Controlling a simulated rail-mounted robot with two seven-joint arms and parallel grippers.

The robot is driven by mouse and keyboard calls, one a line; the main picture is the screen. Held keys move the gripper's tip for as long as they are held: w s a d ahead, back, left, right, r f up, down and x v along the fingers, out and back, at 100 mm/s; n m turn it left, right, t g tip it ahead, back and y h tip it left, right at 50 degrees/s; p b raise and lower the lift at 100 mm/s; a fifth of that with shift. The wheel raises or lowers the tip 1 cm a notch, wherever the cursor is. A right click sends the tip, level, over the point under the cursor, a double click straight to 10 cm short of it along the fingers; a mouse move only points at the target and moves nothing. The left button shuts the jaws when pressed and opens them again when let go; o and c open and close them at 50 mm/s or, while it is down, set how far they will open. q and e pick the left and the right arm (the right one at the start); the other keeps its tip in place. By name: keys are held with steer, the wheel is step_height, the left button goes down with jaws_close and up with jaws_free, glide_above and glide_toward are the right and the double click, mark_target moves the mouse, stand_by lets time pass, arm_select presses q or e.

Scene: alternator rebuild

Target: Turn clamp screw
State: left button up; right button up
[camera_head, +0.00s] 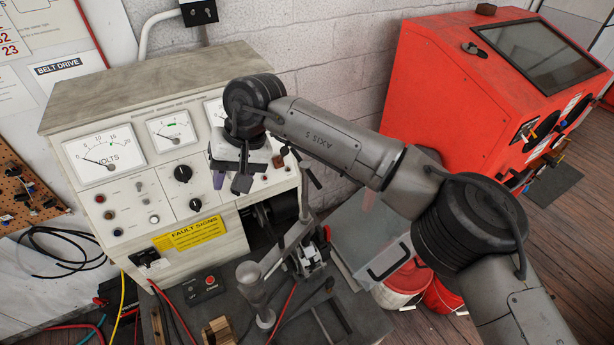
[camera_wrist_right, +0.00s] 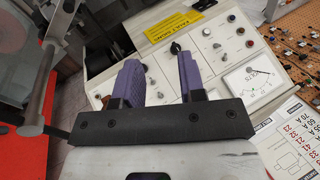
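An upright clamp with a dark screw rod (camera_head: 304,203) and a dark cross handle (camera_head: 309,171) stands on the bench in front of the test panel. I take this as the clamp screw. My right gripper (camera_head: 228,180) hangs to the left of the handle, in front of the panel, apart from it. In the right wrist view its two purple fingers (camera_wrist_right: 160,72) are spread with nothing between them. A grey metal rod with a crossbar (camera_wrist_right: 45,75) shows left of the fingers there; I cannot tell if it is the same screw. My left gripper is not in view.
The test panel (camera_head: 131,200) with gauges and knobs stands close behind my right gripper. A grey post with a round foot (camera_head: 251,285) stands on the bench (camera_head: 372,316). A red machine (camera_head: 440,90) and red buckets (camera_head: 403,287) are to the right. Cables lie at the left.

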mark_target(307, 168)
steer(key=w+d+r+n+t+h+b, duration=0.15)
steer(key=w+d+r+h, duration=0.35)
steer(key=d+r, duration=0.5)
steer(key=shift+t+h, duration=0.45)
steer(key=shift+h, duration=0.35)
steer(key=d+f, duration=0.1)
steer(key=f, duration=0.3)
steer(key=d+f, duration=0.1)
steer(key=f, duration=0.3)
steer(key=d+f+p, duration=0.1)
steer(key=f, duration=0.3)
steer(key=shift+w+d, duration=0.1)
steer(key=shift+d, duration=0.2)
steer(key=shift+d+f, duration=0.1)
steer(key=shift+f, duration=0.6)
steer(key=shift+c, duration=0.2)
jaws_close()
steer(key=shift+m+p, duration=0.3)
steer(key=shift+m, duration=0.05)
